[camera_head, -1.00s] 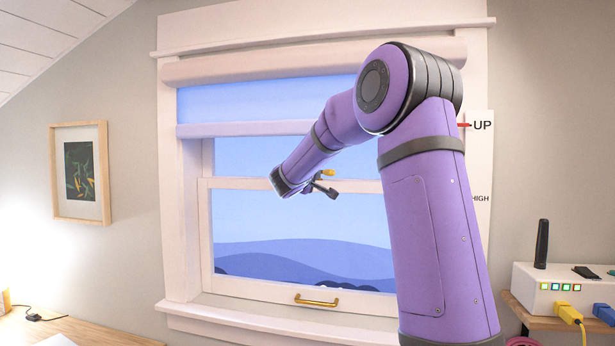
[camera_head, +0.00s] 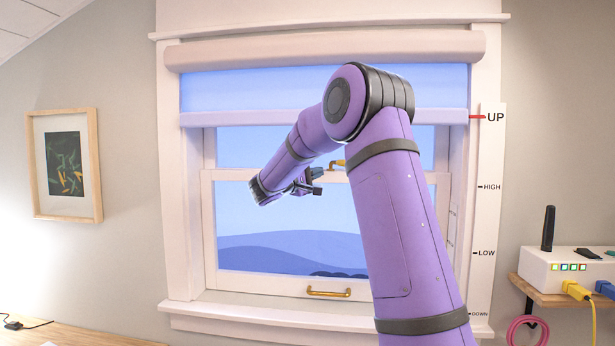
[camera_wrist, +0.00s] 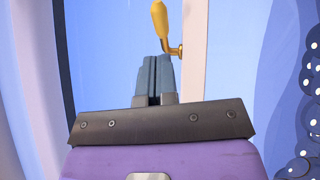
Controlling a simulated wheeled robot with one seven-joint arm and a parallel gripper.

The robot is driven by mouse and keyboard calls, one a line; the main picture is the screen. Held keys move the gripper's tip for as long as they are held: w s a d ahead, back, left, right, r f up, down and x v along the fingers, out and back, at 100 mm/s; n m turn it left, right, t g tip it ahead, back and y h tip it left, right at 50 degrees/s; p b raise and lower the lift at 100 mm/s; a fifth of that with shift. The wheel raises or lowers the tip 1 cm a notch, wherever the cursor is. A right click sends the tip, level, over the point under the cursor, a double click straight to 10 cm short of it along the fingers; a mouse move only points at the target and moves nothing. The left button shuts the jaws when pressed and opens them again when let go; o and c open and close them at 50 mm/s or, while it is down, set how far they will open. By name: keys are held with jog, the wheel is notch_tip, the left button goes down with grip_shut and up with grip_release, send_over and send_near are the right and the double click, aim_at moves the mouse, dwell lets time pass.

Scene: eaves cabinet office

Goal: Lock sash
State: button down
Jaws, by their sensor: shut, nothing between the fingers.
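The window's lower sash (camera_head: 211,240) is down on the sill, with a brass pull handle (camera_head: 328,292) on its bottom rail. A yellow-gold sash lock lever (camera_head: 333,165) is on the middle rail, partly hidden by my arm. In the wrist view the lever (camera_wrist: 160,18) extends from a small brass pivot (camera_wrist: 178,50) on the pale rail. My gripper (camera_head: 317,181) is shut and empty, just left of and below the lever. In the wrist view its closed fingertips (camera_wrist: 156,60) are close to the lever's pivot end; I cannot tell if they touch.
A roller blind (camera_head: 320,118) is rolled most of the way up, its marker at UP on the scale board (camera_head: 487,220). A white router (camera_head: 570,270) with cables stands on a shelf at right. A framed picture (camera_head: 65,165) hangs at left. A desk edge (camera_head: 70,335) is lower left.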

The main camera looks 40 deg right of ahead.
jog(key=d+r, duration=0.1)
jog(key=d, duration=0.7)
jog(key=shift+s+r, duration=0.2)
jog(key=shift+r, duration=0.1)
jog(key=shift+d, duration=0.1)
jog(key=shift+s+d+n+t, duration=0.2)
jog(key=shift+d+n+t, duration=0.3)
jog(key=shift+d+t, duration=0.3)
jog(key=shift+s+d+n+t, duration=0.15)
jog(key=shift+d+n+t, duration=0.35)
jog(key=shift+d+t, duration=0.35)
jog(key=shift+s+d+n+t, duration=0.2)
jog(key=shift+d+n+t, duration=0.35)
jog(key=shift+t, duration=0.4)
jog(key=shift+d, duration=0.15)
jog(key=shift+s+d+r, duration=0.15)
jog(key=shift+d, duration=0.05)
